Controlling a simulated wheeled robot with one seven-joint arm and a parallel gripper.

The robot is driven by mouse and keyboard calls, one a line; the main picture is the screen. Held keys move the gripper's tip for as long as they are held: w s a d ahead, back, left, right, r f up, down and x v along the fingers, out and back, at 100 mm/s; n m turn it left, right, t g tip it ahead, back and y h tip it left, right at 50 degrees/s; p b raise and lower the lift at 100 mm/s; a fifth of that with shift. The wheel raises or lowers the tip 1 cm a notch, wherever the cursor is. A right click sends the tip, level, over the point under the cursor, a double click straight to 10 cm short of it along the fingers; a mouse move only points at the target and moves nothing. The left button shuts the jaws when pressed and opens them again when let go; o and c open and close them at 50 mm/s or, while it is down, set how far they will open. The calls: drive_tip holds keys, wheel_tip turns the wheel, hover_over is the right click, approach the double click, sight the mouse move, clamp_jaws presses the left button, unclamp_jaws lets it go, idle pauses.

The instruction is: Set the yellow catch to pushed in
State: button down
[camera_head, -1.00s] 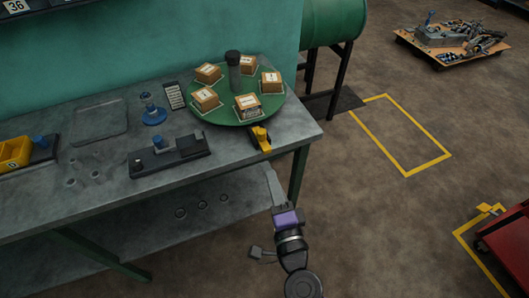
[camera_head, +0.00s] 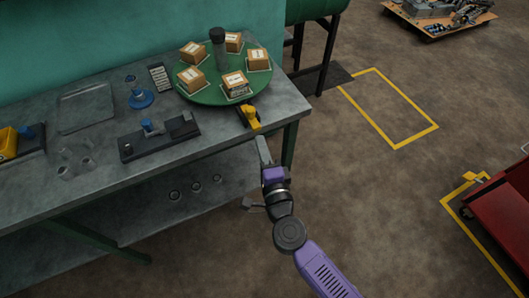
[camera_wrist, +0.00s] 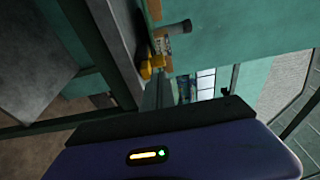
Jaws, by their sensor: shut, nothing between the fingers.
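The yellow catch (camera_head: 250,115) sits at the front edge of the bench top, just in front of the green round turntable (camera_head: 182,90). In the wrist view the yellow catch (camera_wrist: 151,65) shows beyond the gripper, near the bench edge. I cannot tell from these frames whether it is pushed in or out. My gripper (camera_head: 261,139) is shut and empty. It points up toward the catch from in front of the bench, a little below it in the picture and seemingly apart from it.
Several cardboard boxes (camera_head: 191,78) and a dark post (camera_head: 219,50) stand on the turntable. A dark fixture block (camera_head: 160,140) lies left of the catch on the bench (camera_head: 60,185). A red cart (camera_head: 505,205) is at the right. The floor between is clear.

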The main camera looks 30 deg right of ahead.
sight(250, 114)
drive_tip(key=w, duration=0.2)
drive_tip(key=w+d, duration=0.1)
drive_tip(key=w, duration=0.5)
drive_tip(key=shift+d, duration=0.3)
drive_tip(key=shift+w, duration=0.15)
drive_tip(key=shift+w+r, duration=0.15)
drive_tip(key=shift+w, duration=1.25)
